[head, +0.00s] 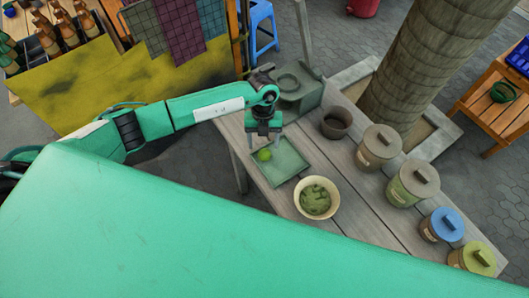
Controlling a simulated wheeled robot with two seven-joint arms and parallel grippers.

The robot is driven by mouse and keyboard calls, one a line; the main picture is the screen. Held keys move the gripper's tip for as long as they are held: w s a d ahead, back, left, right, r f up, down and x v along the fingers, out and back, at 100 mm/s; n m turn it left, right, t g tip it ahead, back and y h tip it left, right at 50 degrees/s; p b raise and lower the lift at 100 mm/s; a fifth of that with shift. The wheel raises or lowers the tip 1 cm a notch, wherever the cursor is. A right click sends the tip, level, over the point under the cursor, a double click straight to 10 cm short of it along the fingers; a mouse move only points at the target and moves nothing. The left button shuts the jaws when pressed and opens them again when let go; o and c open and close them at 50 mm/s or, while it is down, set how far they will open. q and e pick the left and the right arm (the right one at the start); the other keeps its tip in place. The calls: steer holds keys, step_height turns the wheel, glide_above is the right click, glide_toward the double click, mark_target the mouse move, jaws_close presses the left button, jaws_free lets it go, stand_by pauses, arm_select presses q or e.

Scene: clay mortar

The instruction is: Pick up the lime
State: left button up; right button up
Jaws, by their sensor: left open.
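The lime (264,155) is a small bright green ball lying on a flat green square tray (288,167) on the wooden table. My left gripper (264,143) points down right above the lime, its two fingers apart. The fingertips reach close to the lime; I cannot tell whether they touch it. My right gripper is not in the head view.
A cream bowl (316,198) with green contents stands just in front of the tray. A dark clay mortar (337,123) and several lidded jars (379,147) line the table's (352,212) right side. A grey-green box-like object (300,95) stands behind the tray.

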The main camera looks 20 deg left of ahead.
mark_target(265, 150)
arm_select(q)
steer(key=p+x, duration=0.1)
steer(key=x, duration=0.2)
steer(key=shift+s+d+f, duration=0.15)
steer(key=shift+s+d, duration=0.05)
steer(key=shift+s, duration=0.05)
steer(key=shift+f, duration=0.35)
steer(key=shift+c, duration=0.5)
steer(key=c, duration=1)
steer(key=shift+r, duration=0.15)
